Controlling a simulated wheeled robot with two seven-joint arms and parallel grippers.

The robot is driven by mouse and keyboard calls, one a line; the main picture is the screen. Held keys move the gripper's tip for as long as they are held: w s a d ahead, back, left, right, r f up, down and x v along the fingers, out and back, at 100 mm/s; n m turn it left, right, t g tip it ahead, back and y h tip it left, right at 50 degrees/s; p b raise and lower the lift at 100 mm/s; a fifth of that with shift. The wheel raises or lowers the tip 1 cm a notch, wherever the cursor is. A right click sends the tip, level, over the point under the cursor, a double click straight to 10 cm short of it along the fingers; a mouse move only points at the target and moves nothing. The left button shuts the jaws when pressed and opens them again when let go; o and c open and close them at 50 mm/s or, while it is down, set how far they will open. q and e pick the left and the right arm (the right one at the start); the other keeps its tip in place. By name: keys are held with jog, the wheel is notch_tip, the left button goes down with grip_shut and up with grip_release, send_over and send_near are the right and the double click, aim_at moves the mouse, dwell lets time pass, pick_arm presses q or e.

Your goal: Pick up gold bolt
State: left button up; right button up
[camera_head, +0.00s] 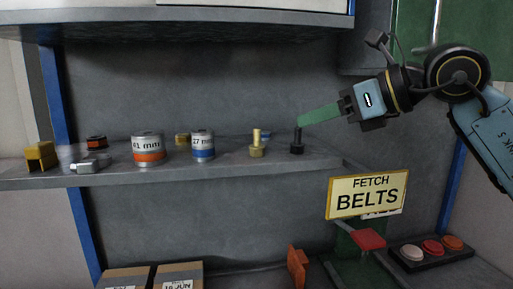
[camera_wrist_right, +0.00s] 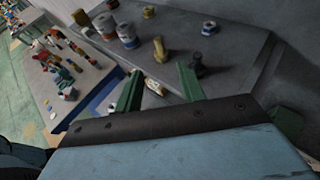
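The gold bolt (camera_head: 257,146) stands upright on its head on the grey shelf, between the blue-banded can and a dark bolt (camera_head: 297,141). In the right wrist view the gold bolt (camera_wrist_right: 160,49) is ahead of the gap between my green fingers, and the dark bolt (camera_wrist_right: 197,66) is just beyond the right finger. My right gripper (camera_head: 302,121) reaches in from the right, above the shelf and near the top of the dark bolt. Its fingers (camera_wrist_right: 160,78) are apart with nothing between them. My left gripper is not in view.
On the shelf (camera_head: 230,168) stand an orange-banded can (camera_head: 148,149), a blue-banded can (camera_head: 203,146), and small metal parts at the left (camera_head: 40,156). A blue nut (camera_head: 266,135) sits behind the bolts. Below are a "FETCH BELTS" sign (camera_head: 367,195) and a button box (camera_head: 432,252).

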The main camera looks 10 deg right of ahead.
send_near(260, 134)
jog(key=x, duration=0.4)
jog(key=shift+p, duration=0.35)
jog(key=p+x, duration=0.1)
jog(key=x, duration=0.3)
jog(key=shift+w+a+f, duration=0.1)
jog(key=shift+w+a, duration=0.05)
jog(key=shift+w, duration=0.05)
jog(key=shift+w+a+f, duration=0.2)
jog(key=shift+w+a, duration=0.1)
jog(key=shift+d, duration=0.1)
grip_shut()
